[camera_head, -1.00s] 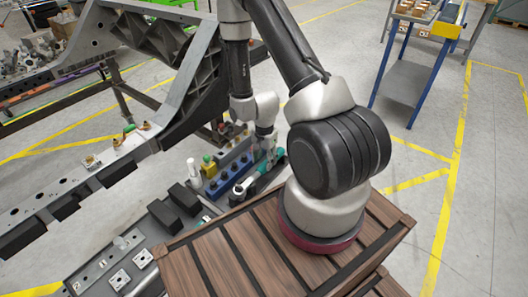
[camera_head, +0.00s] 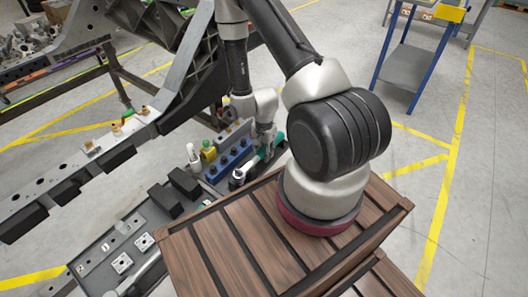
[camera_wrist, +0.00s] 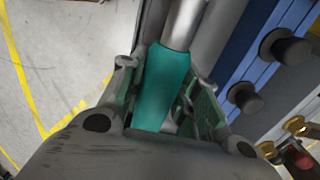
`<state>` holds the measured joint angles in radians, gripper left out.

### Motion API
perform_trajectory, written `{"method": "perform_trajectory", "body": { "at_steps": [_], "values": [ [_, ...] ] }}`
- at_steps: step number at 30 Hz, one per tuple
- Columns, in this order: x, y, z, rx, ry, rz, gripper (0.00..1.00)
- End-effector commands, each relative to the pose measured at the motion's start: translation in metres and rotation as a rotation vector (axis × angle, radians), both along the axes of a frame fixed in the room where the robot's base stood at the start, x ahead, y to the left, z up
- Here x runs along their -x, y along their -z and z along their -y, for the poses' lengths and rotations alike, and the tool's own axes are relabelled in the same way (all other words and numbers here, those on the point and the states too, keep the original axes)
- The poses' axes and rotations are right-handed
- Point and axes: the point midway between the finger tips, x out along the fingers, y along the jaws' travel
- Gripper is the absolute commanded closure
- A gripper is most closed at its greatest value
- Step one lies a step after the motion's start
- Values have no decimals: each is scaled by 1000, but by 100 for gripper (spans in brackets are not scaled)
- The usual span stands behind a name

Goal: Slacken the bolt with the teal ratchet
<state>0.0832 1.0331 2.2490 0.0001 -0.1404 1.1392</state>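The teal ratchet (camera_head: 250,167) lies in the grey tool tray, its silver head toward the lower left and its teal handle toward the upper right. My gripper (camera_head: 265,146) is down over the handle. In the wrist view the teal handle (camera_wrist: 164,85) lies between the two fingers of my gripper (camera_wrist: 163,100). The fingers look open around it, with a gap on the right side; contact on the left is unclear. Small brass-coloured bolts (camera_head: 145,110) stand on the grey chassis beam (camera_head: 75,170) at the left. Which bolt is meant is unclear.
A blue holder (camera_head: 229,165) with dark knobs stands close beside the ratchet. Black blocks (camera_head: 166,199) and a yellow bottle (camera_head: 208,151) are near it in the tray (camera_head: 100,262). A wooden-topped crate (camera_head: 215,250) is at the front. A blue-legged cart (camera_head: 415,68) stands at the back right.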

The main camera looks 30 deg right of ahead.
Motion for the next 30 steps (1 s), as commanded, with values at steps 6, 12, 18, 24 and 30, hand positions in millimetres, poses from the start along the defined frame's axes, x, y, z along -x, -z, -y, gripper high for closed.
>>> {"method": "perform_trajectory", "body": {
  "at_steps": [6,12,18,24,30],
  "values": [
    [0,0,0,0,0,0,100],
    [-1,-4,0,0,0,2,100],
    [-1,-20,0,0,0,2,100],
    [-1,-37,0,0,0,2,100],
    [-1,-54,0,0,0,3,100]
  ]
}}
